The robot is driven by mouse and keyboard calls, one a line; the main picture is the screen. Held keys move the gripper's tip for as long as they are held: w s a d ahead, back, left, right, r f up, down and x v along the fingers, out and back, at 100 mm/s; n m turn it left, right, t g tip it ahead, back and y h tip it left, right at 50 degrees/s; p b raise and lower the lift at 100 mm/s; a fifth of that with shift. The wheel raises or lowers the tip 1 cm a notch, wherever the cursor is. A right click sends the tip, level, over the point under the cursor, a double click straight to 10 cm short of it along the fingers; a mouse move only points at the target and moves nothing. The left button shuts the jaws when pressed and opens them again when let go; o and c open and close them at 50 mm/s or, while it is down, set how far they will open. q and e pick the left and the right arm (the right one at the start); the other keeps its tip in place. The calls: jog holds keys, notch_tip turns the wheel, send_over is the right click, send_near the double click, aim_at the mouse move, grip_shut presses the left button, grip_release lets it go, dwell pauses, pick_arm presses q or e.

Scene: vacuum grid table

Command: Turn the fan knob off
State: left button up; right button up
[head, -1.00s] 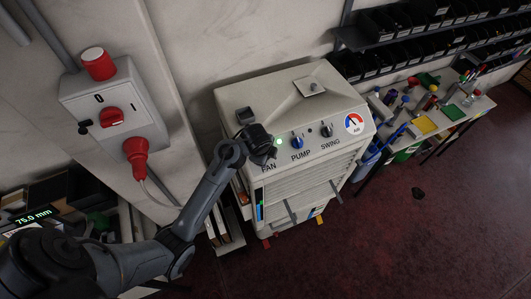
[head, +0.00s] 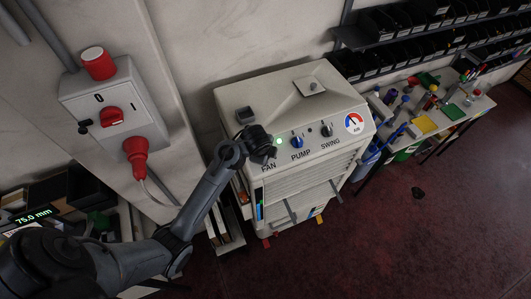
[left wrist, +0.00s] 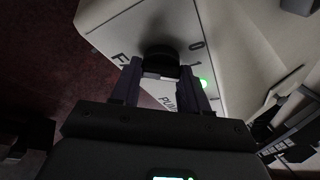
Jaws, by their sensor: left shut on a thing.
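The white cooler unit (head: 340,152) has a sloped front panel with FAN, PUMP and SWING labels. My left gripper (head: 266,154) is at the FAN position and hides the knob there in the head view. In the left wrist view, my left gripper's two fingers (left wrist: 161,68) are shut on the dark round fan knob (left wrist: 160,54), one on each side. The knob's pointer direction cannot be told. A green light (head: 279,141) is lit just right of the gripper. My right gripper is not in view.
The blue pump knob (head: 297,142) and the dark swing knob (head: 326,131) sit to the right on the same panel. A round gauge (head: 354,123) is at its right end. A red-and-white switch box (head: 112,105) is on the wall at left, with a red plug and cable below.

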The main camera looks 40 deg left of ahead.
pick_arm(q)
jog(key=n+t+y, duration=0.1)
jog(key=n, duration=0.2)
jog(key=shift+n, duration=0.4)
jog(key=shift+d+f+n+t+y+b, duration=0.1)
jog(key=shift+n+t+y+b, duration=0.35)
jog(key=shift+n, duration=0.95)
jog(key=shift+n+b, duration=0.3)
jog(key=shift+n, duration=0.1)
jog(key=o, duration=1.1)
jog(key=shift+s, duration=0.1)
jog(key=shift+c, duration=0.2)
jog(key=b+v, duration=0.1)
jog(key=v, duration=1)
jog(key=shift+b, duration=0.35)
jog(key=shift+f, duration=0.1)
